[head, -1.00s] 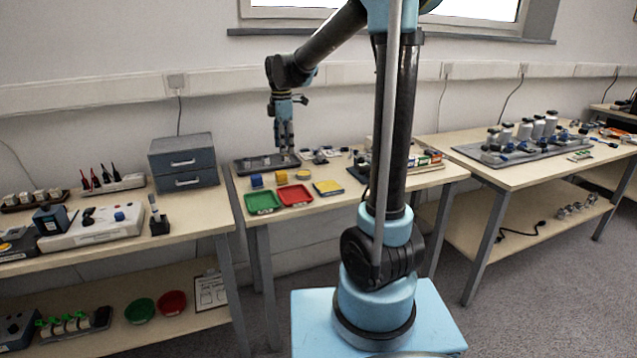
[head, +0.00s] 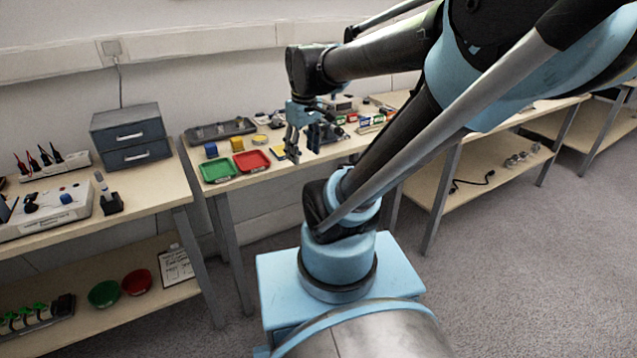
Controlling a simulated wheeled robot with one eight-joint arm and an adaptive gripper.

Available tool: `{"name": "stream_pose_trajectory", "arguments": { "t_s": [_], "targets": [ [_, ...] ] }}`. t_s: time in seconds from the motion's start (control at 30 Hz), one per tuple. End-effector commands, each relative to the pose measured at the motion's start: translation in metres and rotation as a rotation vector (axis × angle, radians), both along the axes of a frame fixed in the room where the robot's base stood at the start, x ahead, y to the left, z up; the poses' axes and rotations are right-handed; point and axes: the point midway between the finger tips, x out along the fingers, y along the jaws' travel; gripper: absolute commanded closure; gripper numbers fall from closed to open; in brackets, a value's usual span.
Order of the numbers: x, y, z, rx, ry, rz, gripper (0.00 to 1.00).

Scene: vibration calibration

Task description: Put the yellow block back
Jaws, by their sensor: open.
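The yellow block (head: 237,144) stands on the middle table, behind the gap between the green tray (head: 217,180) and the red tray (head: 252,171). A blue block (head: 211,150) stands to its left. A flat yellow round piece (head: 260,139) lies to its right. My gripper (head: 302,150) hangs with its fingers down at the front right of the red tray, apart from the yellow block. It is open and nothing shows between its fingers. It partly hides a flat yellow square piece (head: 283,154).
A dark grey rack (head: 221,131) lies along the back of the table. A grey drawer unit (head: 130,138) stands on the left table. Small boxes (head: 366,126) and other parts crowd the right, partly behind my arm.

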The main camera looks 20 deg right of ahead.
Motion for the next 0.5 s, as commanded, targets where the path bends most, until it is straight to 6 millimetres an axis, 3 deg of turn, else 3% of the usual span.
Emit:
{"name": "stream_pose_trajectory", "arguments": {
  "t_s": [0.2,0.5],
  "targets": [
    [-0.046,-0.018,-0.039,0.036,-0.028,-0.271,0.46],
    [-0.074,-0.028,-0.07,0.066,-0.049,-0.471,0.46]
  ]
}}
